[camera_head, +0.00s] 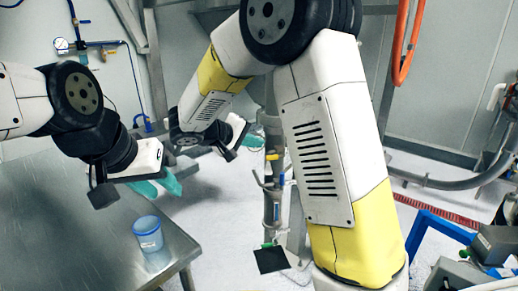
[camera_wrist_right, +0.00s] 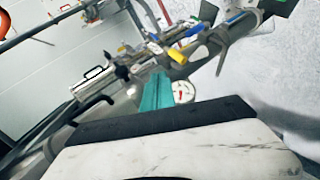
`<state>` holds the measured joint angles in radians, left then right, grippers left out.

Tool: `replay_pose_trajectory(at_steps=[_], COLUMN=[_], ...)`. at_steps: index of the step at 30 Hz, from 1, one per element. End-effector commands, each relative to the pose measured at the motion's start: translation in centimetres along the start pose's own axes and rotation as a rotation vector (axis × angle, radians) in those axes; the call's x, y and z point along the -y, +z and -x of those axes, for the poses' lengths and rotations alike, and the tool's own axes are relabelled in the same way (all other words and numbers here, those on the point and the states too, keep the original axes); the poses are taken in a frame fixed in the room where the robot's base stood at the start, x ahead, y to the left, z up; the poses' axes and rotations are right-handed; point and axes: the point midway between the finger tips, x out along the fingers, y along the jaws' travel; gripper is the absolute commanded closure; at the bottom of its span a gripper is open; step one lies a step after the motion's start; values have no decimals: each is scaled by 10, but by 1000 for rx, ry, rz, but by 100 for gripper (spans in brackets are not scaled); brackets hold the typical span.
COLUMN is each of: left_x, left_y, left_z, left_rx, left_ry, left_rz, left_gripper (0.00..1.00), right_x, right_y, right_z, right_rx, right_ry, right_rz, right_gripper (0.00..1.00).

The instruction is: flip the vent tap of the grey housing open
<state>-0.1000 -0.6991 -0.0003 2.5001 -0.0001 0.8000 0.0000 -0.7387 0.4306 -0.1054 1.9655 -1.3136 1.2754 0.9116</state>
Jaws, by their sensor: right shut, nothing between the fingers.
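A grey metal pipe assembly (camera_head: 272,200) stands upright beyond my right arm in the head view, with small yellow and blue parts. In the right wrist view the grey assembly (camera_wrist_right: 232,35) runs diagonally and carries a yellow lever (camera_wrist_right: 177,56) and a blue-tipped part (camera_wrist_right: 234,17). I cannot tell for certain which one is the vent tap. My right gripper (camera_wrist_right: 158,76) is shut and empty, its teal fingertips just below and left of the yellow lever; contact is not clear. It also shows in the head view (camera_head: 254,140). My left gripper (camera_head: 160,187) hangs open and empty above the steel table.
A blue cup (camera_head: 148,234) stands on the steel table (camera_head: 70,225) near its right edge. A round gauge (camera_wrist_right: 183,91) sits beside my right fingers. An orange hose (camera_head: 400,45) hangs on the wall. A blue frame (camera_head: 435,232) is at lower right. My right arm hides the middle.

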Motion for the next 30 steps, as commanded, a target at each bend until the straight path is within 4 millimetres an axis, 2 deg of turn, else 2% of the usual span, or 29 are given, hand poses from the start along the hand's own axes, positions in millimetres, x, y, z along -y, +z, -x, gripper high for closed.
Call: replay_pose_trajectory(at_steps=[1, 3, 9, 23, 26, 29, 30], left_x=[0, 0, 0, 0, 0, 0, 0], left_y=[0, 0, 0, 0, 0, 0, 0], left_z=[0, 0, 0, 0, 0, 0, 0], left_rx=[0, -1, -1, -1, -1, -1, -1], left_ry=[0, 0, 0, 0, 0, 0, 0], left_rz=[0, 0, 0, 0, 0, 0, 0], left_gripper=[64, 64, 64, 64, 64, 64, 64], right_x=[1, 2, 3, 3, -4, -17, -22], right_y=[-1, -1, 0, 1, 15, 48, 66], right_z=[13, 26, 50, 55, 49, 37, 32], right_rx=[-4, -5, -1, 4, 35, 105, 137], right_ry=[-2, -1, 0, -3, -41, -141, -200], right_rz=[-1, -2, -2, -3, -12, -30, -43], right_gripper=[100, 100, 100, 100, 100, 100, 100])
